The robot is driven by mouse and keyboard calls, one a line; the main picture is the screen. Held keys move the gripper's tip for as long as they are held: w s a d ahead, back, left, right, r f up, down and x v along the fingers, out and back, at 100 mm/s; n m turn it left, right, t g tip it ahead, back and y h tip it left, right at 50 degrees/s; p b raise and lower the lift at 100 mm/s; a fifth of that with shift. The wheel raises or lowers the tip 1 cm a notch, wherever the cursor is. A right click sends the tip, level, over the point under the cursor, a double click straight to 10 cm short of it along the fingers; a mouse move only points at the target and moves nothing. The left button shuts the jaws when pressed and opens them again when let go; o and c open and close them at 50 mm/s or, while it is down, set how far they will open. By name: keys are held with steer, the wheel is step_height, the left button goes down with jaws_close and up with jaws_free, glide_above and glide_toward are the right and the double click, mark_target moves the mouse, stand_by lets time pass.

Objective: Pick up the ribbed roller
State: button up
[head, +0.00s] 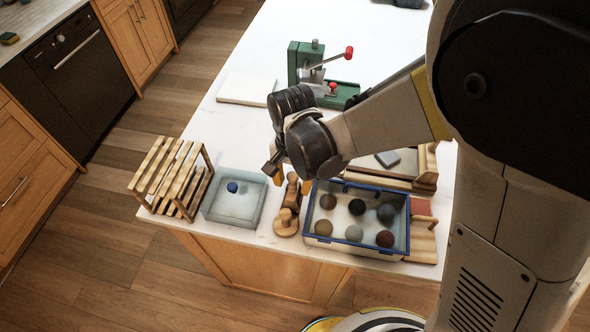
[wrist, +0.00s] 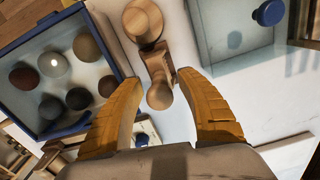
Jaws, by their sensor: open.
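A wooden turned piece (head: 287,222), likely the ribbed roller, lies on the white counter between the clear bin and the blue-rimmed tray. In the wrist view this piece (wrist: 143,22) has a round disc at one end, a narrower middle and a rounded knob at the other. My gripper (head: 291,181) is above its far end, with orange fingers pointing down. In the wrist view my gripper (wrist: 158,80) is open, with the knob end between the spread fingers. No firm contact is visible.
The blue-rimmed tray (head: 312,239) with several balls stands close on the right. A clear bin (head: 228,213) with a blue knob and a wooden rack (head: 170,175) stand left. A green press (head: 307,62) and a white slab (head: 245,89) are farther back. The counter's front edge is near.

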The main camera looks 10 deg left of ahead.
steer(key=shift+c, duration=0.6)
jaws_close()
steer(key=shift+r, duration=0.1)
